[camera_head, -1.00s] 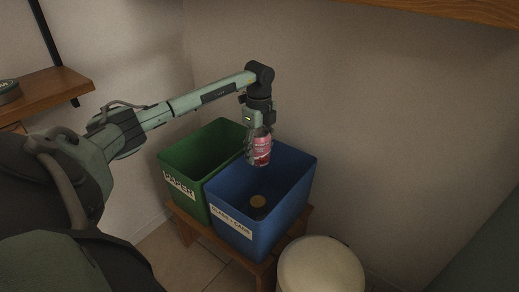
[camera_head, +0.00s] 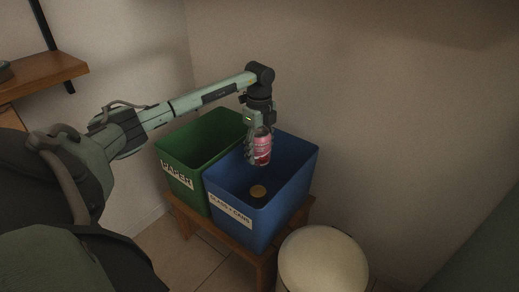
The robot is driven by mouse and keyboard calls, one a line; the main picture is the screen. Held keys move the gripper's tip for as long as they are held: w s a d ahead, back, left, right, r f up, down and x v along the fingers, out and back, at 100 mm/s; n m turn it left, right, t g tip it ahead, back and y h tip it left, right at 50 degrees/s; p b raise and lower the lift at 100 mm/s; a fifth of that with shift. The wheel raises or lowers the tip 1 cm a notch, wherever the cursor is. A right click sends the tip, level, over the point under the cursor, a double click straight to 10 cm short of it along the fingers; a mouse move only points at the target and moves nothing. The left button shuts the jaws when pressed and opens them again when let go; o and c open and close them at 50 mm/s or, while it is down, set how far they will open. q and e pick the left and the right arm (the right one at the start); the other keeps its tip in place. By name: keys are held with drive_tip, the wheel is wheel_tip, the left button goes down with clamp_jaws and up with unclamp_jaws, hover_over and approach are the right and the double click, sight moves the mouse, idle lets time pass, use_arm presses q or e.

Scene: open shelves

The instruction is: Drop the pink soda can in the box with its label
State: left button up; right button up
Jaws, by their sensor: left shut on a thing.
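The pink soda can (camera_head: 263,148) is upright in my left gripper (camera_head: 257,150), which is shut on it. The gripper points down and holds the can over the blue box (camera_head: 247,228), near its back left part. The blue box has a white label that reads as glass and cans. A round tan item (camera_head: 258,191) lies on the floor of the blue box. The green box (camera_head: 179,161), labelled PAPER, stands directly to the left of the blue one. My right gripper is not in view.
Both boxes stand on a low wooden bench (camera_head: 236,252). A round cream-topped stool or bin (camera_head: 322,262) stands in front, to the right. A wooden shelf (camera_head: 45,76) is on the left wall. Walls close in behind the boxes.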

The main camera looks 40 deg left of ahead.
sight(259, 131)
use_arm(q)
drive_tip(key=o, duration=0.9)
drive_tip(key=shift+c, duration=0.2)
wheel_tip(259, 131, up, 12)
idle(0.4)
